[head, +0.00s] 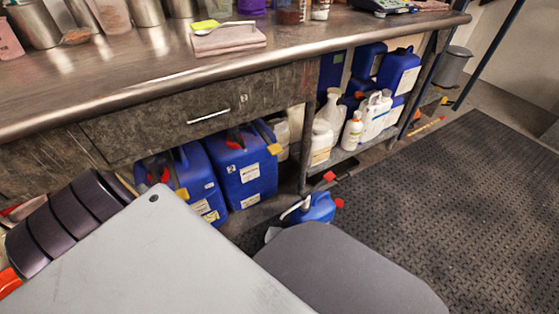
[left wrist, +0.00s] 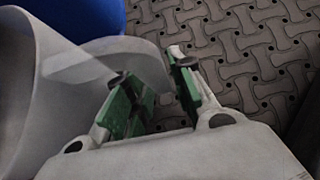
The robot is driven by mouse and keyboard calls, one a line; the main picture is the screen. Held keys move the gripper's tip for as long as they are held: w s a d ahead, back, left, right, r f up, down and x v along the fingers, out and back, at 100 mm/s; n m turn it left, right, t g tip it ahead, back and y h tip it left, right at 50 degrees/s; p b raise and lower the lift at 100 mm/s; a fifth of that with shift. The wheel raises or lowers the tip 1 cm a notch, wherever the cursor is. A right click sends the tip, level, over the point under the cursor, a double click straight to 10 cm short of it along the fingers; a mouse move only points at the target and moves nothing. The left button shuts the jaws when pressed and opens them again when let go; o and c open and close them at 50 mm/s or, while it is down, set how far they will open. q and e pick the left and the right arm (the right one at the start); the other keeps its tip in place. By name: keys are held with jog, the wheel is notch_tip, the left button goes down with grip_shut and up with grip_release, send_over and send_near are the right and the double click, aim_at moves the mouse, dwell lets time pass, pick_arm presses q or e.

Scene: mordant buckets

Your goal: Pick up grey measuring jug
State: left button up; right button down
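A pale grey, curved vessel, which looks like the grey measuring jug (left wrist: 22,100), fills the left side of the left wrist view. A pale, loop-like part of it reaches right towards my fingers. My left gripper (left wrist: 158,88) is open, with green pads on both fingers and a gap between them. Its left finger is close beside the jug's loop; I cannot tell whether they touch. In the head view my left gripper is hidden, and only a small pale sliver shows beside the blue can, which I cannot identify. My right gripper is in neither view.
A blue can (head: 318,208) with red caps stands on the floor by the jug. Blue canisters (head: 245,172) and white bottles (head: 375,115) stand under the steel counter (head: 130,68). The patterned black mat (head: 470,190) at the right is clear.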

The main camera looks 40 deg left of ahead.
pick_arm(q)
grip_shut()
dwell(0.5)
dwell(0.5)
jog(key=shift+s+r, duration=0.1)
jog(key=shift+r, duration=0.1)
jog(key=shift+r+p, duration=0.2)
jog(key=shift+p, duration=0.15)
